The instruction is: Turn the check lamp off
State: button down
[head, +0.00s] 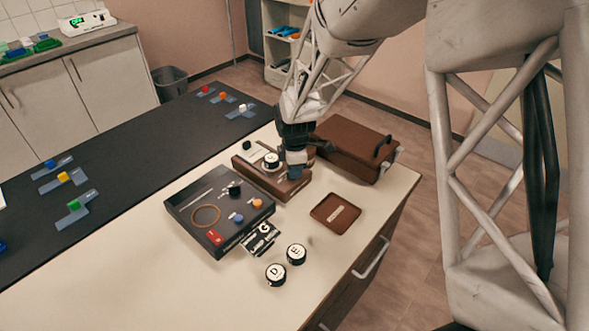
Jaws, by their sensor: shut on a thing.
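A dark control panel box (185,207) lies on the light table. It carries an orange ring outline (206,216), a black knob (235,188), a blue button (238,218), an orange button (258,203) and a red switch (215,238). A dark card with white lettering, apparently reading "LAMP" (261,239), sits at its front edge. My gripper (284,168) is behind and right of this panel, low over a brown box (256,177). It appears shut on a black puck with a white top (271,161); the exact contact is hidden. I cannot tell whether the lamp is lit.
Two white-topped pucks, D (276,274) and E (296,254), stand at the table front. A brown tray (336,212) lies to the right, with a brown case (352,150) behind it. Coloured blocks sit on the dark mat (130,165) at left. Table space near the tray is clear.

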jog(key=shift+n, duration=0.9)
jog(key=c, duration=1.1)
grip_release()
jog(key=shift+r, duration=0.1)
jog(key=shift+r, duration=3.85)
